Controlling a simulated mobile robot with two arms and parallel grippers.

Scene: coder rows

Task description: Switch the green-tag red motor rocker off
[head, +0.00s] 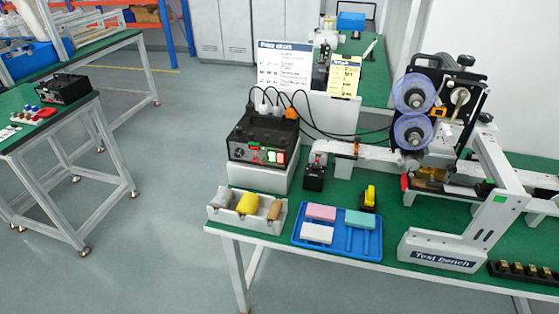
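A black power box (250,150) stands on a white block (256,178) at the left end of the green test bench. Plugs and dark cables rise from the box's top. Neither of my grippers is in view.
A grey tray (247,222) with rolls and a blue tray (337,245) with coloured blocks lie in front of the box. The coder machine (420,130) stands to the right. A side table (45,130) is at the left, with open floor between.

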